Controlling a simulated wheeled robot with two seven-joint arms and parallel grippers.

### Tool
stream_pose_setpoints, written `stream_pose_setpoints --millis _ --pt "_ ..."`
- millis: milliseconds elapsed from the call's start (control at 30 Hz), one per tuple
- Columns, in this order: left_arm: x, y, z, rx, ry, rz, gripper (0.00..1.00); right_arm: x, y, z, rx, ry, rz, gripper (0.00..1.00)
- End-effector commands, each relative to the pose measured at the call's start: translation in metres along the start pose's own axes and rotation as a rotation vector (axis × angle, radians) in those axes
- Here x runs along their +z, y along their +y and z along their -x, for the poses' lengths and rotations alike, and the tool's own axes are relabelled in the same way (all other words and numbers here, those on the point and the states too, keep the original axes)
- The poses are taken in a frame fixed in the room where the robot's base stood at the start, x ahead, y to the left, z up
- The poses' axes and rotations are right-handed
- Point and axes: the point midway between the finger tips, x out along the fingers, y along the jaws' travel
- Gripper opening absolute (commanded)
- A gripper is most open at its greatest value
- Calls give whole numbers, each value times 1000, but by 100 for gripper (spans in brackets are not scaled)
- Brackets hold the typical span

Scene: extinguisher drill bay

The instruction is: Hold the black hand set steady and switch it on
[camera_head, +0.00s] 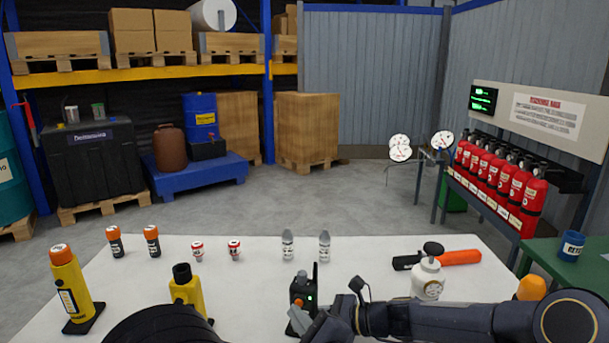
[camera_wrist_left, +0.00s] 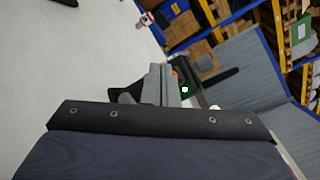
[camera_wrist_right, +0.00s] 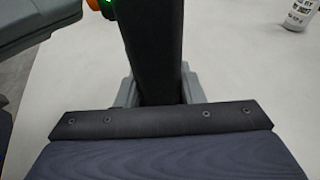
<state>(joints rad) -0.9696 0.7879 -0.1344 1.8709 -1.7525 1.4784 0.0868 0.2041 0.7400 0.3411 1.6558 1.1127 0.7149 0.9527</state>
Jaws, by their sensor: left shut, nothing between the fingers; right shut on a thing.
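The black hand set (camera_head: 303,286) stands upright at the table's front edge, with a short antenna and a small lit green light. In the right wrist view the hand set (camera_wrist_right: 152,45) is between the fingers of my right gripper (camera_wrist_right: 157,92), which is shut on it. An orange part and a green glow show at its upper left side. My left gripper (camera_head: 298,318) is shut and empty, close beside the hand set. In the left wrist view my left gripper (camera_wrist_left: 160,85) points towards the hand set (camera_wrist_left: 190,86) and covers part of it. I cannot tell whether they touch.
The white table (camera_head: 230,285) also holds yellow bottles (camera_head: 66,285), small cans (camera_head: 234,250), grey bottles (camera_head: 288,245), a white round container (camera_head: 427,280) and an orange-handled tool (camera_head: 445,259). The table between these is clear. Red extinguishers (camera_head: 500,175) stand at the right.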

Motion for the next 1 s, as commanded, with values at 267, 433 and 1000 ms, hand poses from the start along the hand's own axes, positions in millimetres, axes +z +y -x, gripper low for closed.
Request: stream_pose_setpoints --millis 267,433,1000 --pt "3 2 4 0 0 1 0 0 0 0 1 0 0 14" --pt "4 4 6 0 0 1 0 0 0 0 1 0 0 14" --pt "31 31 43 0 0 1 0 0 0 0 1 0 0 14"
